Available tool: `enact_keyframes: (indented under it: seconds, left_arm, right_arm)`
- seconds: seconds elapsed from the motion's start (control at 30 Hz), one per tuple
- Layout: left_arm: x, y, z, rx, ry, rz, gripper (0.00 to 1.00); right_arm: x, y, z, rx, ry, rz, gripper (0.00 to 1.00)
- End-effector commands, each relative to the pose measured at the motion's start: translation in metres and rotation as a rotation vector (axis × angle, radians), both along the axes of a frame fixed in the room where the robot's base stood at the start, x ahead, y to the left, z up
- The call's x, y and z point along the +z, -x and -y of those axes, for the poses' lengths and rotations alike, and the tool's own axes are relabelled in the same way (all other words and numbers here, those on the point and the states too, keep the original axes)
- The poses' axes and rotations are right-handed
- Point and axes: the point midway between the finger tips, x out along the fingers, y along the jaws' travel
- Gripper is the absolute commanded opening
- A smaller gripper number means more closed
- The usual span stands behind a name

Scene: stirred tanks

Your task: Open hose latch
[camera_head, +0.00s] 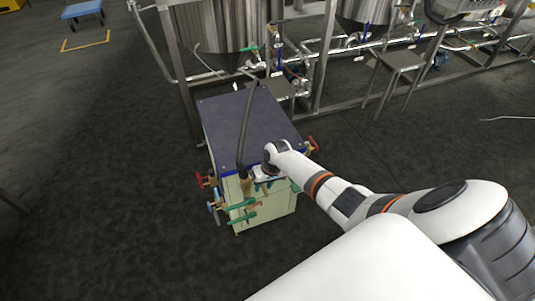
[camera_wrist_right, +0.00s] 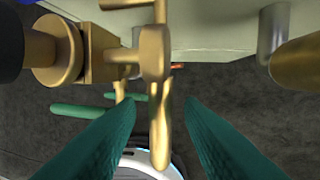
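A dark hose (camera_head: 243,135) runs down over the top of the cabinet (camera_head: 235,118) to a coupling (camera_head: 245,182) on its front. In the right wrist view a brass fitting (camera_wrist_right: 62,55) sits beside a black end at the left, with a brass latch lever (camera_wrist_right: 153,55) hanging down in the middle. My right gripper (camera_head: 264,184) is at the cabinet's front, just right of the coupling. Its two teal fingers (camera_wrist_right: 159,104) are apart, one on each side of the lever's lower end, with gaps showing. My left gripper is not in view.
Green-handled (camera_head: 243,216) and red-handled (camera_head: 200,180) valves stick out around the cabinet's front and side. A green handle (camera_wrist_right: 75,109) also shows below the fitting in the wrist view. Steel tanks (camera_head: 215,30) on a frame stand behind.

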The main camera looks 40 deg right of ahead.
Motion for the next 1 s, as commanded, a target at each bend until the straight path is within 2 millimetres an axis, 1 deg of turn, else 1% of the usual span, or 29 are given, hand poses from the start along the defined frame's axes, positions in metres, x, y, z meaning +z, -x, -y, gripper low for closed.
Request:
enact_keyframes:
  seconds: [0.03, 0.3, 0.4, 0.5, 0.67, 0.9, 0.93, 1.0]
  left_arm:
    - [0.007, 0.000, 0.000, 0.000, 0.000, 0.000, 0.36]
    - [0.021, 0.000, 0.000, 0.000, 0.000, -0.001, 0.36]
    - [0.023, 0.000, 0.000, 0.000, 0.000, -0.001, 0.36]
    - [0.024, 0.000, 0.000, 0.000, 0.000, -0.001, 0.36]
    - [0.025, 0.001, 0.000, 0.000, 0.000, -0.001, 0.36]
    - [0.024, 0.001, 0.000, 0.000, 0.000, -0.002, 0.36]
    - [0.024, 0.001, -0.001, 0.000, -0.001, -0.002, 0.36]
    - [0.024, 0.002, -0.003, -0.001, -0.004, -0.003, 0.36]
  right_arm:
    - [0.012, 0.002, 0.002, 0.001, 0.001, 0.001, 0.35]
    - [0.066, 0.010, 0.011, 0.000, 0.002, 0.003, 0.35]
    - [0.083, 0.013, 0.014, 0.001, 0.002, 0.003, 0.35]
    - [0.094, 0.015, 0.016, -0.001, 0.002, 0.003, 0.35]
    - [0.102, 0.016, 0.018, -0.001, 0.001, 0.001, 0.35]
    - [0.103, 0.016, 0.018, -0.001, 0.001, 0.001, 0.35]
    - [0.103, 0.016, 0.017, -0.001, 0.001, 0.001, 0.31]
    - [0.102, 0.018, 0.015, 0.006, 0.002, 0.001, 0.20]
